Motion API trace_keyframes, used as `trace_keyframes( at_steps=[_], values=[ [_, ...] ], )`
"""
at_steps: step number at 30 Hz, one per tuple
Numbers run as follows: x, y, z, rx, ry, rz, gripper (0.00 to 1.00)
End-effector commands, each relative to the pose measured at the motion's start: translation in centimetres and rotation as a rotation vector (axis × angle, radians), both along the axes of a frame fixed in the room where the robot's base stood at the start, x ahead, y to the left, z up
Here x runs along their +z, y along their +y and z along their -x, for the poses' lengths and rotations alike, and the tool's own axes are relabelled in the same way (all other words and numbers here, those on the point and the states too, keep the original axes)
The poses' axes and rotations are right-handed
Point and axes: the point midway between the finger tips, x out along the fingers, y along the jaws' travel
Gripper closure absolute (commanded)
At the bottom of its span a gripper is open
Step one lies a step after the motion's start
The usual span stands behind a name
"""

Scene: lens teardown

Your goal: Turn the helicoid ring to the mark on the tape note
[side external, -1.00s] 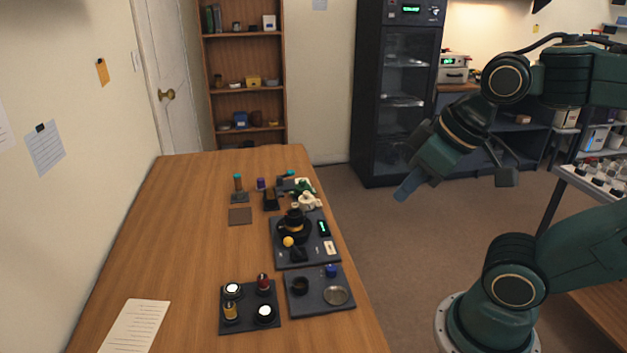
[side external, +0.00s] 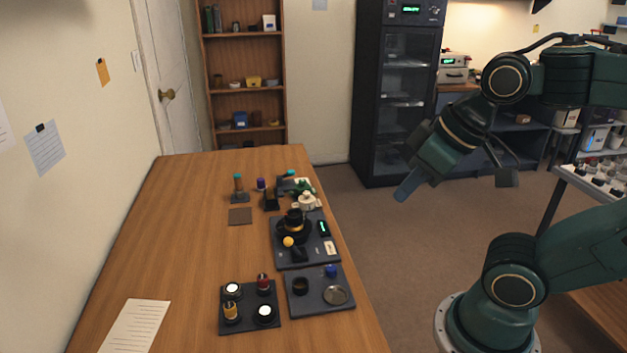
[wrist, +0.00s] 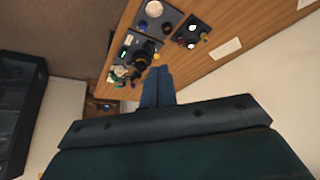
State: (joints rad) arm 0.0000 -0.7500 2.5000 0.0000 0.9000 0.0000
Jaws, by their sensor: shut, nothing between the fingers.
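The lens fixture with the dark helicoid ring (side external: 292,230) stands on a dark plate (side external: 305,260) near the table's right edge. An orange-yellow band shows near its top and a yellow ball sits at its front left. A small white label (side external: 330,247) lies on the plate's right side; any mark on it is too small to read. My gripper (side external: 404,192) hangs over the floor to the right of the table, apart from everything. In the wrist view its blue fingers (wrist: 158,88) are together and empty, with the lens fixture (wrist: 141,60) beyond them.
A dark tray (side external: 318,307) with a metal dish and a dark ring lies in front, beside another tray (side external: 248,325) with several small parts. Small tools and figures crowd behind the fixture. A paper sheet (side external: 135,327) lies front left.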

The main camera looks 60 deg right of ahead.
Motion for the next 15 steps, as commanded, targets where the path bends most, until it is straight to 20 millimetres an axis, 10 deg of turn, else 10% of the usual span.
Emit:
trace_keyframes(
  at_steps=[6,15],
  values=[
    [0.00,0.00,0.00,0.000,0.000,0.000,1.00],
    [0.48,-0.15,-0.92,0.025,0.016,0.017,0.41]
  ],
)
